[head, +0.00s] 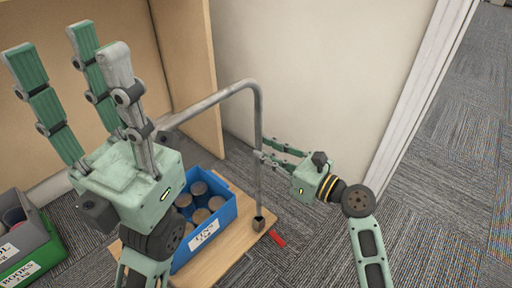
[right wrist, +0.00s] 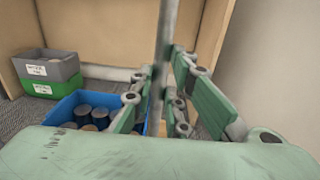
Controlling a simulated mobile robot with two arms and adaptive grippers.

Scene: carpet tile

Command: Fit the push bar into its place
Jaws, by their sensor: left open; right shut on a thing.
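The push bar (head: 257,105) is a grey bent tube with a long upper run and a near-vertical right leg. The foot of that leg is at a dark socket (head: 259,223) on the corner of the wooden platform (head: 222,268); I cannot tell whether it is seated. The other end is hidden behind my left gripper. My right gripper (head: 264,154) is shut on the right leg, partway up. In the right wrist view the bar (right wrist: 166,45) runs upright between the fingers. My left gripper (head: 68,58) is open and empty, raised in front of the bar's left part.
A blue crate (head: 234,215) of several round cans stands on the platform. A red piece (head: 277,239) sticks out at the platform's corner. Grey (head: 32,232) and green (head: 22,272) crates are stacked at left. A wooden panel (head: 190,65) and pale wall stand behind. Carpet at right is clear.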

